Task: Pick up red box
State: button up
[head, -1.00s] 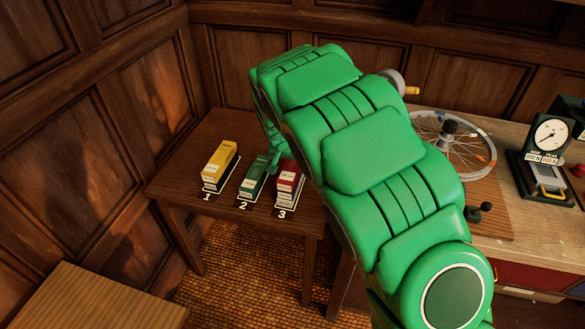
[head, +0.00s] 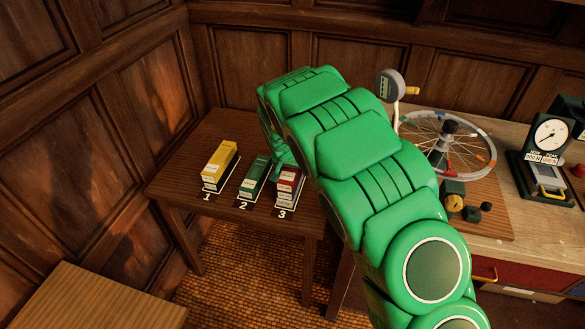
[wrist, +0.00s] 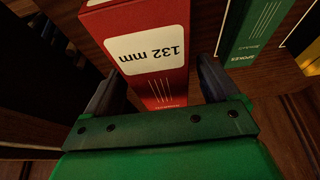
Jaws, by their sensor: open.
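The red box (head: 290,182) stands upright on the small wooden table, above the number 3, partly behind my arm in the head view. In the wrist view the red box (wrist: 160,80) shows a white label reading 132 mm. My gripper (wrist: 157,68) is open, with one dark finger on each side of the red box. I cannot tell whether the fingers touch it. In the head view my gripper is mostly hidden behind my green arm.
A green box (head: 253,178) stands close to the red one, above number 2. A yellow box (head: 220,165) stands above number 1. The right workbench holds a spoked wheel (head: 450,145) and a dial gauge (head: 550,135). The table's front left (head: 180,185) is clear.

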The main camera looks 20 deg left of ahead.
jog(key=c, duration=1.2)
jog(key=shift+r, duration=0.15)
jog(key=shift+r, duration=0.25)
notch_tip(320, 180, up, 3)
jog(key=shift+s+d, duration=0.1)
jog(key=shift+s, duration=0.05)
jog(key=s+r, duration=0.1)
jog(key=r, duration=0.1)
jog(key=s+d+r, duration=0.2)
jog(key=s+r, duration=0.1)
jog(key=shift+s+r, duration=0.1)
jog(key=shift+r, duration=0.25)
jog(key=s+d+r, duration=0.1)
jog(key=s, duration=0.1)
jog(key=s+d+r, duration=0.1)
jog(key=s, duration=0.2)
jog(key=s+d+r, duration=0.1)
jog(key=s+d, duration=0.1)
jog(key=shift+s+r, duration=0.3)
jog(key=shift+s, duration=0.1)
